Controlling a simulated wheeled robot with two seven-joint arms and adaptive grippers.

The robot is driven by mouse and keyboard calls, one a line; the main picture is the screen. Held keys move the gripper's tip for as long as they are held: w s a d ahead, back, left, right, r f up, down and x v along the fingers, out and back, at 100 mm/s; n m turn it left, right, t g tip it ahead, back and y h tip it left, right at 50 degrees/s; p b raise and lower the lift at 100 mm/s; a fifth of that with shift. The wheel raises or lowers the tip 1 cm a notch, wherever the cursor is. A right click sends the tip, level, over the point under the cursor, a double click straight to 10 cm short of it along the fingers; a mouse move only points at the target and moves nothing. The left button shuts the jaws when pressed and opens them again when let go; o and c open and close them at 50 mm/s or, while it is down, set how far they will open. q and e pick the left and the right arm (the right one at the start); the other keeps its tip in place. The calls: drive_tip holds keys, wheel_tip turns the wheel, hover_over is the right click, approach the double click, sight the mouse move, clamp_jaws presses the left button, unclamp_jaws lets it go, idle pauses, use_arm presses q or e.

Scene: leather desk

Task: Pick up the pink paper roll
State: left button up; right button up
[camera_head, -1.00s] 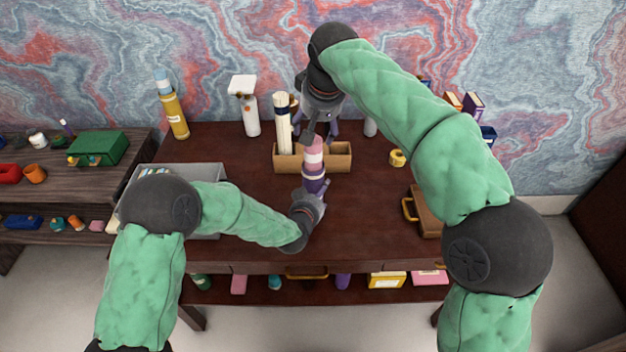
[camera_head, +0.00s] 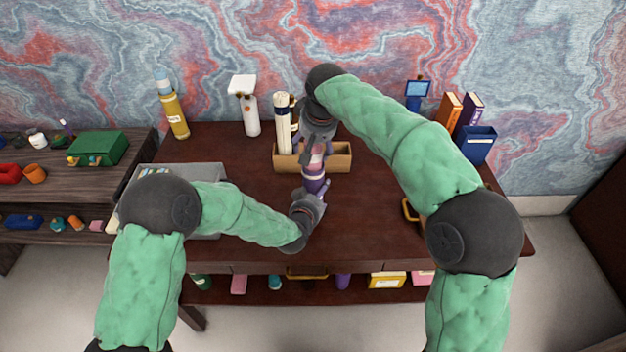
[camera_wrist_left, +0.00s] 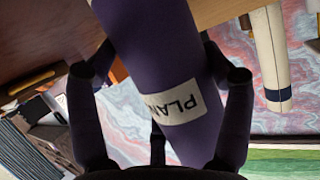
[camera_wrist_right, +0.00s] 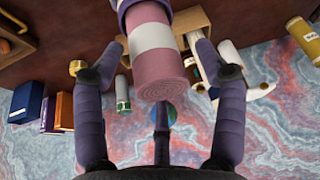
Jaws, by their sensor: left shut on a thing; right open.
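The pink paper roll (camera_wrist_right: 160,72) has a white band and a rolled end that faces my right wrist camera. A purple roll with a white "PLAN" label (camera_wrist_left: 172,103) fills the left wrist view and appears to be the other part of the same roll. My left gripper (camera_head: 316,188) is shut on this purple part, above the desk. My right gripper (camera_wrist_right: 160,65) is open, with its fingers on either side of the pink end. In the head view the right gripper (camera_head: 316,145) hides most of the pink part.
A cardboard box (camera_head: 338,158) holding a cream roll (camera_head: 283,125) stands just behind the grippers. A grey tray (camera_head: 208,175) lies by my left arm. The desk's front middle is clear.

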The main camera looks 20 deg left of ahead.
use_arm(q)
drive_tip(key=shift+f, duration=0.1)
use_arm(e)
clamp_jaws()
drive_tip(key=shift+r, duration=0.15)
wheel_tip(320, 180, up, 10)
drive_tip(key=shift+f, duration=0.1)
idle(0.4)
use_arm(q)
drive_tip(key=o, duration=1.1)
